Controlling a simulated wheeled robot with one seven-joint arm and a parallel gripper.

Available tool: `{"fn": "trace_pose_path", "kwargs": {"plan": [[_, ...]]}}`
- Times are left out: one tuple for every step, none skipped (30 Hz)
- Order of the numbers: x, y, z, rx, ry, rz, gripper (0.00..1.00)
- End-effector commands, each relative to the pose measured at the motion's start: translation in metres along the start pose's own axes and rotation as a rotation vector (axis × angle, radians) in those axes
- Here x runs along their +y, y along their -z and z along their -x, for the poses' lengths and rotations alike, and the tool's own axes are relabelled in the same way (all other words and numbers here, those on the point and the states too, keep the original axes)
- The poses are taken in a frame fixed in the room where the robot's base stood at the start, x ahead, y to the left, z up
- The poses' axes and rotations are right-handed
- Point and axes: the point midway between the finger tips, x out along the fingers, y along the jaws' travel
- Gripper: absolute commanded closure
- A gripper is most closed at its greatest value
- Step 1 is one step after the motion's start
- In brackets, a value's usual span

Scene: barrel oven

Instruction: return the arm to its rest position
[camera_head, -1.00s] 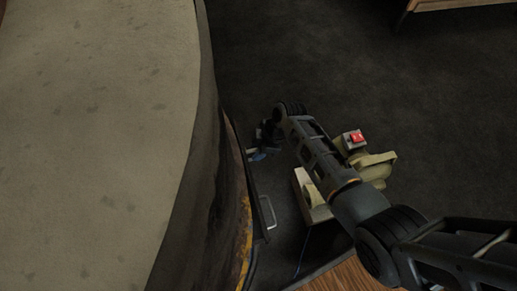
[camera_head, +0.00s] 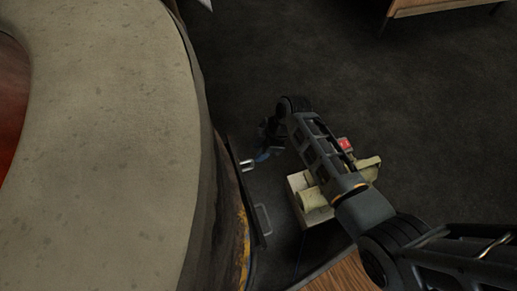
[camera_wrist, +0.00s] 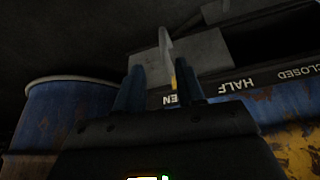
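My gripper (camera_wrist: 160,72) shows in the wrist view as two blue fingers with a clear gap between them, so it is open. A pale grey lever (camera_wrist: 165,45) shows beyond the gap, near a plate with the words "CLOSED", "HALF" and a partly hidden "EN". I cannot tell whether a finger touches it. In the head view my arm reaches from the lower right, and my gripper (camera_head: 264,154) is small and dark beside the barrel oven (camera_head: 120,130). A metal handle (camera_head: 247,164) sits just left of it.
A second handle (camera_head: 264,220) is on the oven's side. A box-like machine with a red switch (camera_head: 345,144) is partly hidden behind my arm. A wooden table (camera_head: 430,8) stands at the top right. Dark open floor lies between. A blue barrel (camera_wrist: 65,115) is left in the wrist view.

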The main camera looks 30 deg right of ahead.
Motion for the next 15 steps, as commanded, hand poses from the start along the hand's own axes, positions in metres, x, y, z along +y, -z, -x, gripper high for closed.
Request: {"fn": "trace_pose_path", "kwargs": {"plan": [[-0.0001,-0.0001,-0.0003,0.0,0.0,0.0,0.62],[-0.0001,-0.0001,-0.0004,0.0,0.0,0.0,0.62],[-0.0001,-0.0001,-0.0004,0.0,0.0,0.0,0.62],[-0.0001,-0.0001,-0.0004,0.0,0.0,0.0,0.62],[-0.0001,-0.0001,-0.0004,0.0,0.0,0.0,0.62],[-0.0001,0.0,-0.0004,0.0,0.0,0.0,0.62],[-0.0001,0.0,-0.0005,0.0,0.0,0.0,0.62],[-0.0001,0.0,-0.0005,0.0,0.0,0.0,0.62],[-0.0001,0.0,-0.0005,0.0,0.0,0.0,0.62],[-0.0001,0.0,-0.0005,0.0,0.0,0.0,0.62],[-0.0002,0.0,-0.0005,0.0,0.0,0.0,0.62],[-0.001,-0.0004,-0.0009,0.0,-0.001,-0.002,0.62],[-0.0022,-0.0011,-0.0014,-0.001,-0.004,-0.005,0.62],[-0.0044,-0.0023,-0.0023,-0.002,-0.009,-0.01,0.62],[-0.0088,-0.0047,-0.0039,-0.004,-0.018,-0.021,0.62]]}}
